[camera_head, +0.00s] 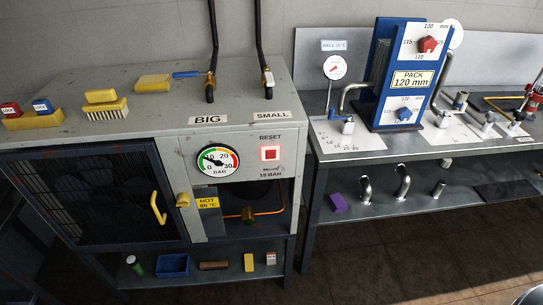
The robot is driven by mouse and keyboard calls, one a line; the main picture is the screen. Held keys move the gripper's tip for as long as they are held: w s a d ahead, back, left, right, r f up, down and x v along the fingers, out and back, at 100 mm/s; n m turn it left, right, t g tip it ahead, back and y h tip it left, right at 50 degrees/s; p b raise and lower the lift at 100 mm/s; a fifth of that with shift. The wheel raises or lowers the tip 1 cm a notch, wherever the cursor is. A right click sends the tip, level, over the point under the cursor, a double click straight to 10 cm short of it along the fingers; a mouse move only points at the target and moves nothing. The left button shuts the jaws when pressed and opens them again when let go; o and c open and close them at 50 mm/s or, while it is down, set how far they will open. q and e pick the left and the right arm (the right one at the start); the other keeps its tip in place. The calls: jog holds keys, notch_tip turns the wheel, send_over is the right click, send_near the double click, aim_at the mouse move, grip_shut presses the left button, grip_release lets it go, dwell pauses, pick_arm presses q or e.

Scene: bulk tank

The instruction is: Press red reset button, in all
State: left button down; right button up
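The red reset button (270,153) is a small square on the front panel of the grey cabinet, under the label RESET. It looks bright, as if lit, and nothing covers it. A round pressure gauge (217,161) marked BAR is just left of it, with its needle toward the low, left side. Text reading 15 BAR is below the button.
The cabinet's mesh door (105,195) with a yellow handle (158,208) is closed. Brushes (106,109) and lock boxes lie on its top. A bench (395,150) with a blue plate pack (382,70) and pipes stands right. The floor (400,270) before the bench is clear.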

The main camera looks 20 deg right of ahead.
grip_shut()
dwell(1.4)
